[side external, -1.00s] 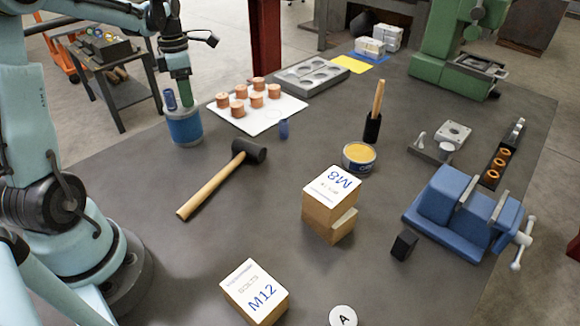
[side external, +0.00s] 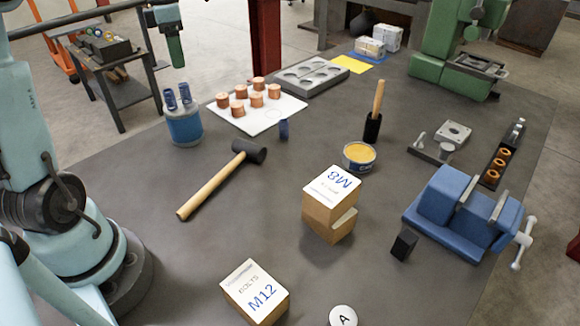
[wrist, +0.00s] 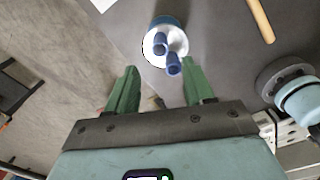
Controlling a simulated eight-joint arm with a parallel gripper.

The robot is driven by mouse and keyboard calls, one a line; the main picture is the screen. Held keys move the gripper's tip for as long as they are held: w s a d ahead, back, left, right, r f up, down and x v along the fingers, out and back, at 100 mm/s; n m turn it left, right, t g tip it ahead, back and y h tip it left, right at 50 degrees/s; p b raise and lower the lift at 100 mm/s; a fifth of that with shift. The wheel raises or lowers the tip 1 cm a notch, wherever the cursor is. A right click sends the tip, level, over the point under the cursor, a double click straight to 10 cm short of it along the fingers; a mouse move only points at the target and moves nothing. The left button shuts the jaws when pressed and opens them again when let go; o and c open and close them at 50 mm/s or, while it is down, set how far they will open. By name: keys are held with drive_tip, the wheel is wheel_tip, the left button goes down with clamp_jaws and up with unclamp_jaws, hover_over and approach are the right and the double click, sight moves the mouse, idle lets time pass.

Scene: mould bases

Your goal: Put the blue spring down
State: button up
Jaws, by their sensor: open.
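Two blue springs stand upright on the blue can, the left one (side external: 170,99) and the right one (side external: 185,93). They also show in the wrist view, one nearer the can's middle (wrist: 160,47) and one nearer my gripper (wrist: 173,64). The blue can (side external: 185,128) has a pale top (wrist: 150,49) and stands at the table's left edge. My gripper (side external: 176,62) is open and empty, above the can and apart from the springs. Both fingers (wrist: 161,70) show spread in the wrist view.
Several copper pieces (side external: 257,100) stand on a white sheet (side external: 291,108) right of the can. A mallet (side external: 215,183) lies in front.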

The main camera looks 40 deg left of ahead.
drive_tip(key=d+m+t+y, duration=0.1)
drive_tip(key=d+m+t, duration=0.3)
drive_tip(key=d+m, duration=1.2)
drive_tip(key=s+d+f+m+t, duration=0.1)
drive_tip(key=s+d+f+m, duration=0.1)
drive_tip(key=m, duration=0.5)
drive_tip(key=s+d+f+m+t+h, duration=0.1)
drive_tip(key=s+d+f+m+t, duration=0.1)
drive_tip(key=d+m, duration=0.5)
wheel_tip(320, 180, down, 2)
drive_tip(key=shift+s+f+m, duration=0.2)
drive_tip(key=shift+s+m, duration=0.4)
drive_tip(key=shift+m, duration=0.1)
